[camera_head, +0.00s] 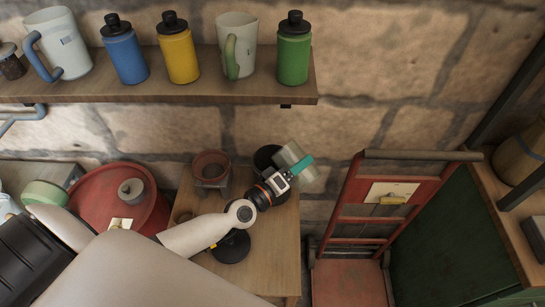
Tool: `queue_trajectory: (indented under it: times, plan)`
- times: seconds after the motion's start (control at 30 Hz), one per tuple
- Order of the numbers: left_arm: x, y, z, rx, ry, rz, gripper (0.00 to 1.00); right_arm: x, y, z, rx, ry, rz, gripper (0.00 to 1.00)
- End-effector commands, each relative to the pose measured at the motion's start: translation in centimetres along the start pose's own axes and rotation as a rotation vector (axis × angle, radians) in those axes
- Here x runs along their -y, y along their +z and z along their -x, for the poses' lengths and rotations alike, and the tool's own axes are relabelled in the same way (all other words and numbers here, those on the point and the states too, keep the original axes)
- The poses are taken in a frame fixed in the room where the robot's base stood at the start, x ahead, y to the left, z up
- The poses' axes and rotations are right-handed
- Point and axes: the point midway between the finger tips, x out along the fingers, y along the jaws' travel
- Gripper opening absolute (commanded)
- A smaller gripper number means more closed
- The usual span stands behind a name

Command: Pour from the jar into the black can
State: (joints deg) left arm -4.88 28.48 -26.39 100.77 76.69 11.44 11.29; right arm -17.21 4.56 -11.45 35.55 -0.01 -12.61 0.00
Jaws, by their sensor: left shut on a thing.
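My left gripper (294,170), with teal fingers, is shut on a pale, see-through jar (290,153). The jar is tilted, and the fingers cross its middle. A black round thing that looks like the black can (265,155) stands on the small wooden table, just left of and partly behind the jar and gripper. The gripper hides part of it, so I cannot tell whether the jar's mouth is over its opening. Whether anything flows from the jar is too small to tell. My right gripper is not in view.
A terracotta-topped pot (211,168) and a black disc (232,247) are also on the wooden table (270,255). A red round container (112,200) is at left. A red hand truck (362,215) stands at right. A shelf (200,88) above holds bottles and mugs.

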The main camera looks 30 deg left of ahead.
Motion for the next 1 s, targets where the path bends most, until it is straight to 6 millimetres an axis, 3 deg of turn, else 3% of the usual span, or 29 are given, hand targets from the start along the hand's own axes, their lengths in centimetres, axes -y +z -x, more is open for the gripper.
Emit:
queue_trajectory:
  times: [0.27, 0.33, 0.5, 1.0]
  plan:
    - [1.3, 0.8, 0.0, 0.001, 0.001, -0.335, 0.13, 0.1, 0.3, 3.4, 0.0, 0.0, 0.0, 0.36]
    - [0.1, 0.1, 0.0, 0.001, 0.002, -0.425, 0.13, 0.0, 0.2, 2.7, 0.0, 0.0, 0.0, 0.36]
    - [-0.5, -1.7, 0.0, 0.001, 0.001, -0.638, 0.13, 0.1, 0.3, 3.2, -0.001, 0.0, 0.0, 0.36]
    - [-6.5, -6.0, 0.0, 0.002, 0.0, -0.913, 0.13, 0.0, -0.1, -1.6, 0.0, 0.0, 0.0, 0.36]
